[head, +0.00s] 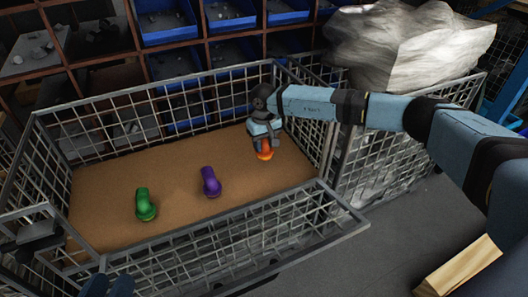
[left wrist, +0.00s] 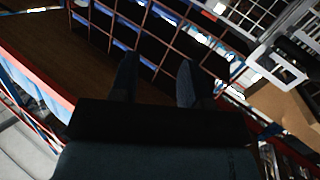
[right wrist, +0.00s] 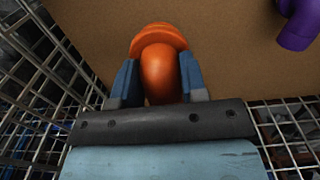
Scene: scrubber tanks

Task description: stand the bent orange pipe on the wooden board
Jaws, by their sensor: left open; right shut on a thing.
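The bent orange pipe (head: 265,154) is between the fingers of my right gripper (head: 264,143), over the right part of the wooden board (head: 115,180). In the right wrist view, the fingers are shut on the pipe's curved body (right wrist: 160,75), with its wide flange (right wrist: 158,38) beyond the fingertips. In the head view the flange end is low, at or close above the board; I cannot tell whether it touches. My left gripper (left wrist: 157,80) is open and empty in the left wrist view, away from the pipe.
A green bent pipe (head: 145,205) and a purple bent pipe (head: 211,182) stand on the board, left of the orange one. Wire mesh walls (head: 230,247) enclose the board. Shelves with blue bins (head: 165,22) stand behind. Board between the purple and orange pipes is clear.

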